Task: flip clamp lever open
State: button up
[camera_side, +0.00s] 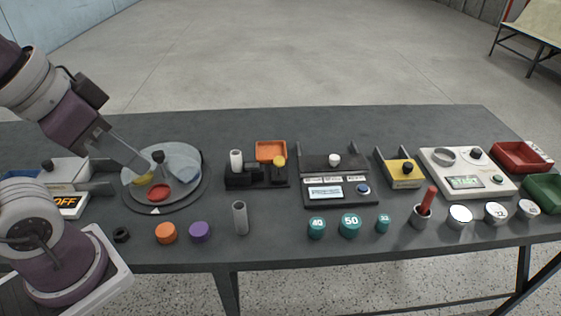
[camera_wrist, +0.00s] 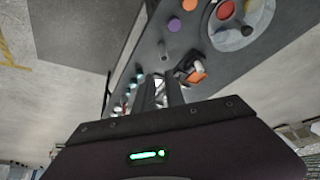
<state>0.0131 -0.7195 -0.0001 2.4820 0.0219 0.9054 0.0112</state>
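A black fixture (camera_side: 262,178), which may be the clamp, stands left of centre on the dark table in the side view. An upright pale cylinder (camera_side: 236,160) and a yellow-tipped part (camera_side: 279,162), possibly the lever, stand on it. An orange tray (camera_side: 270,150) sits behind. My gripper (camera_side: 147,166) is at the left, over or near the grey turntable (camera_side: 190,158), apart from the fixture. In the wrist view the fingers (camera_wrist: 166,82) appear parted with nothing clearly between them; the fixture (camera_wrist: 188,68) is partly hidden beyond them.
The turntable carries a red disc (camera_side: 159,192) and a black knob. Orange (camera_side: 166,232) and purple (camera_side: 200,231) caps and a grey tube (camera_side: 240,218) stand in front. A black panel (camera_side: 336,190), teal weights (camera_side: 349,225) and a white scale (camera_side: 466,172) lie to the right.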

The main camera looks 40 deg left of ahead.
aim_at(279, 164)
jog(key=w+m+g+y, duration=0.1)
jog(key=w+m, duration=0.1)
jog(key=w+a+f+m, duration=0.1)
jog(key=w+m, duration=0.1)
jog(key=w+m+g+y, duration=0.1)
jog(key=w+m, duration=0.1)
jog(key=w, duration=0.1)
jog(key=shift+a+f+g+y, duration=0.2)
jog(key=shift+f+g+y, duration=0.1)
grip_shut()
jog(key=w+d+f+m+t+y, duration=0.2)
jog(key=w+d+f+m, duration=0.3)
jog(key=w+f+m, duration=0.4)
jog(key=w+d+f+m+t+y, duration=0.2)
jog(key=w+d+f+m+y, duration=0.3)
jog(key=w+f+m, duration=0.4)
jog(key=shift+w+d+f, duration=0.6)
jog(key=shift+w+f, duration=0.2)
jog(key=shift+w, duration=0.05)
jog(key=x, duration=0.9)
jog(key=shift+a, duration=0.1)
jog(key=w+a, duration=0.1)
jog(key=a, duration=0.1)
jog(key=w+a, duration=0.1)
jog(key=shift+w+a+r, duration=0.2)
jog(key=shift+w+a, duration=0.1)
jog(key=shift+a, duration=0.1)
